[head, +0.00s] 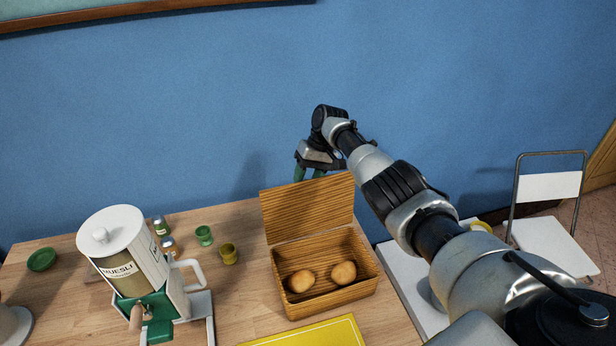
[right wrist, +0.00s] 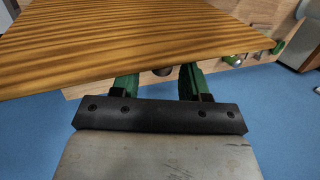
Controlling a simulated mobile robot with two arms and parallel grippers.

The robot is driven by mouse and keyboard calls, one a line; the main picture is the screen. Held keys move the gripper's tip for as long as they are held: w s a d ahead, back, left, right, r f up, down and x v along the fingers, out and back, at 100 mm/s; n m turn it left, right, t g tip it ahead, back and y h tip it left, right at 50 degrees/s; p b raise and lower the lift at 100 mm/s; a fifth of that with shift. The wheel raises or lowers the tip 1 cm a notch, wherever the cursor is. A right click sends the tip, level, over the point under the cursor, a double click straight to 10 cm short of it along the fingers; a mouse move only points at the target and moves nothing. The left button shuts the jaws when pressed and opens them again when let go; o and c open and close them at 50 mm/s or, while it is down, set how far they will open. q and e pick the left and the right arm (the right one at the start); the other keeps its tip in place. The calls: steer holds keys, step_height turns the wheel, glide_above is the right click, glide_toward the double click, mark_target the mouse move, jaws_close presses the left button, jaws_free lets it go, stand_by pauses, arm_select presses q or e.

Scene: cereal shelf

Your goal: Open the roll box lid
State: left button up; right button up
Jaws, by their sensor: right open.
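The wooden roll box (head: 330,300) stands on the table with its lid (head: 308,208) raised about upright at the back. Two round rolls, a left one (head: 301,281) and a right one (head: 344,273), lie inside. My right gripper (head: 309,174) is behind the lid near its top edge, with green fingers pointing down. The fingers are apart and hold nothing; the lid hides their lower ends. In the right wrist view the lid (right wrist: 120,40) fills the upper part, over the fingers of the gripper (right wrist: 159,84). I cannot tell whether they touch it. My left gripper is not in view.
A muesli dispenser (head: 124,255) stands left of the box. A green cup (head: 204,235), a yellow cup (head: 229,254) and a green bowl (head: 42,260) are on the table (head: 240,300). A yellow mat (head: 310,334) lies in front. The blue wall (head: 200,120) is behind; a chair (head: 550,230) stands right.

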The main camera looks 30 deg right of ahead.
steer(key=shift+r, duration=0.15)
steer(key=b+v, duration=0.2)
steer(key=v, duration=0.8)
steer(key=shift+d+r+b, duration=0.2)
steer(key=shift+r+b, duration=0.05)
steer(key=shift+b, duration=0.1)
